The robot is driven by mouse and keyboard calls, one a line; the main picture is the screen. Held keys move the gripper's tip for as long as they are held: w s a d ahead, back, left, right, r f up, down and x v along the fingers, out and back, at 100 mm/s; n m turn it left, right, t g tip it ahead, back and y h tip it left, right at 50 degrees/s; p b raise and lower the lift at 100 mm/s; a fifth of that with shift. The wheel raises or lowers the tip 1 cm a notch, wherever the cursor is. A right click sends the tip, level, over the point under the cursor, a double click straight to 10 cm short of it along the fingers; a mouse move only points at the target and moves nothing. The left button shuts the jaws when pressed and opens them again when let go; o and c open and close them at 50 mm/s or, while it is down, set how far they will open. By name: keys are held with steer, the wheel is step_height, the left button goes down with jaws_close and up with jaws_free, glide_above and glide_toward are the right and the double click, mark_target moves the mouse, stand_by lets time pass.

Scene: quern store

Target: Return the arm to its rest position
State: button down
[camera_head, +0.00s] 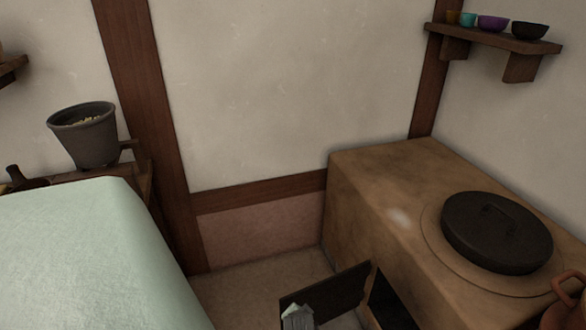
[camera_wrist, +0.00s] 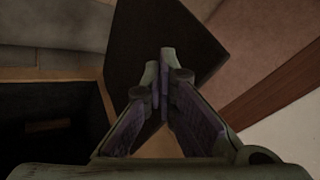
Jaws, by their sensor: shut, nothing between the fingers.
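My gripper (camera_head: 296,312) shows at the bottom of the head view, in front of a dark open door panel (camera_head: 341,287) on the clay stove. In the wrist view my gripper (camera_wrist: 166,62) has its two fingers brought together at the tips, with nothing held between them. The dark panel (camera_wrist: 195,40) lies behind the fingertips there; I cannot tell whether they touch it. Most of the arm is out of the head view.
The clay stove (camera_head: 375,190) stands at the right with a black lid (camera_head: 497,232) on top and a dark opening (camera_head: 388,302) in its side. A grey bucket (camera_head: 90,140) stands at the left. A wall shelf (camera_head: 490,40) holds several bowls. Some floor (camera_head: 255,285) is clear.

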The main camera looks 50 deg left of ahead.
steer(key=s+b+v, duration=0.1)
steer(key=v, duration=0.9)
steer(key=shift+a, duration=0.4)
